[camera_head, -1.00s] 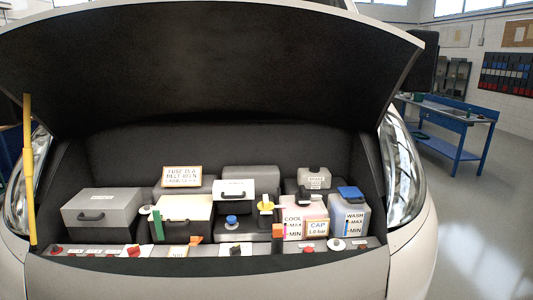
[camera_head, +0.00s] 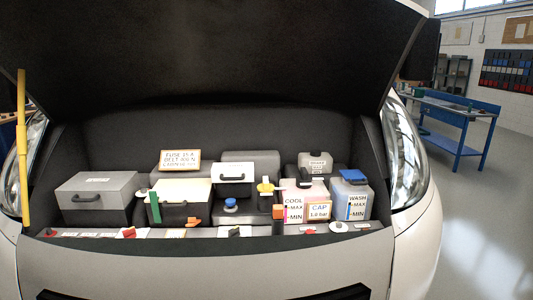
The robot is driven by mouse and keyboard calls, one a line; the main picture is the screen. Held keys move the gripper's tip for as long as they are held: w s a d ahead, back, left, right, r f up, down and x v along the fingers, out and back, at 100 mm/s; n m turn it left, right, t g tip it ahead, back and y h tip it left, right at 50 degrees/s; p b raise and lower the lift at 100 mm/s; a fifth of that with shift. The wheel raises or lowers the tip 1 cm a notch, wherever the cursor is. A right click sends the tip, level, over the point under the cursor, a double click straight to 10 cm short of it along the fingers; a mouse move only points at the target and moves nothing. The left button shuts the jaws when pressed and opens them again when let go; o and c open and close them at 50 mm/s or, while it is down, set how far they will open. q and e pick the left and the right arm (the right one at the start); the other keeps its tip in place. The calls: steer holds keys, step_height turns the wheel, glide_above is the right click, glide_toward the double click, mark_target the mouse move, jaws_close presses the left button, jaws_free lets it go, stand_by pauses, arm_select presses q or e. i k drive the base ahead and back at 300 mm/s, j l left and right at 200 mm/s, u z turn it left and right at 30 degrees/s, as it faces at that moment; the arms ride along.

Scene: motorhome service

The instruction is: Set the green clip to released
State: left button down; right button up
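The green clip (camera_head: 155,207) is a narrow upright strip at the front left corner of a black box with a pale lid (camera_head: 183,190), in the left half of the open front compartment. It looks vertical and lies close against the box. Whether it is latched cannot be told at this size. Neither of my grippers shows in the head view.
A raised dark hood (camera_head: 215,55) hangs over the compartment, with a yellow prop rod (camera_head: 22,150) at the left. A grey box (camera_head: 95,187) stands left of the clip. An orange clip (camera_head: 193,222) sits to its right. The washer tank (camera_head: 352,197) is at the right.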

mark_target(154, 199)
steer(key=i+j, duration=0.2)
steer(key=j, duration=0.2)
steer(key=i+j, duration=0.2)
steer(key=j, duration=0.2)
steer(key=i+j+u, duration=0.1)
steer(key=j, duration=0.3)
steer(key=i, duration=0.05)
